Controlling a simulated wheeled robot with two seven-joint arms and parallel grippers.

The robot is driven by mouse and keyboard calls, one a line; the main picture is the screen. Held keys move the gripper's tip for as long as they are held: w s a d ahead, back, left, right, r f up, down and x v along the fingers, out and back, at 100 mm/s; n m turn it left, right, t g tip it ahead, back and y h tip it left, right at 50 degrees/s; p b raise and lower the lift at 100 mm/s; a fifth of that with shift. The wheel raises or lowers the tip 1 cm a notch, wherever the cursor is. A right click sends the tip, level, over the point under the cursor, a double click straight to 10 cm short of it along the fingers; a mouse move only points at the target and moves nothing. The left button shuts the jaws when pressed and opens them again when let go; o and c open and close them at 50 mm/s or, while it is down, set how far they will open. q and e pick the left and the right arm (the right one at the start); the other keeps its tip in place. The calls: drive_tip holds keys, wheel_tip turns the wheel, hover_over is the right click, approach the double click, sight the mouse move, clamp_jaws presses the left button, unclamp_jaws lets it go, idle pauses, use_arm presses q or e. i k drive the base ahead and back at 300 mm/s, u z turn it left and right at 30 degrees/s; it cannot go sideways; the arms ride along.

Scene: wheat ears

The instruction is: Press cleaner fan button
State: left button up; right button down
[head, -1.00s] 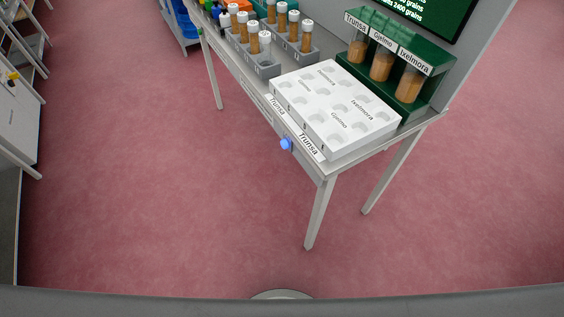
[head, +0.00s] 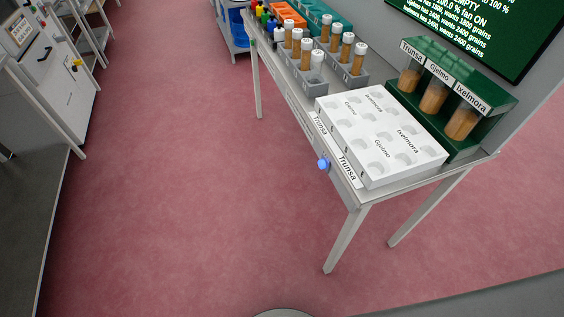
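I cannot make out a cleaner fan button for sure in the head view. A white cabinet-like machine (head: 38,45) stands at the upper left, with a small panel (head: 20,32) and a dark handle on its front. Small yellow and red parts show near its right side, too small to tell what they are. A dark green screen (head: 470,35) at the upper right carries white text, with a line reading "100.0 % fan ON". Neither of my grippers is in view.
A grey table (head: 297,98) runs diagonally, with a blue knob (head: 323,164) on its front edge. It bears a white tray (head: 372,172) with round hollows, a green stand (head: 492,108) of grain jars and grey racks of vials (head: 307,80). A grey counter (head: 30,190) is at left; the pink floor between is clear.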

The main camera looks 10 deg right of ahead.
sight(322, 164)
drive_tip(key=u, duration=1.55)
drive_tip(key=i, duration=2.3)
drive_tip(key=z, duration=2.9)
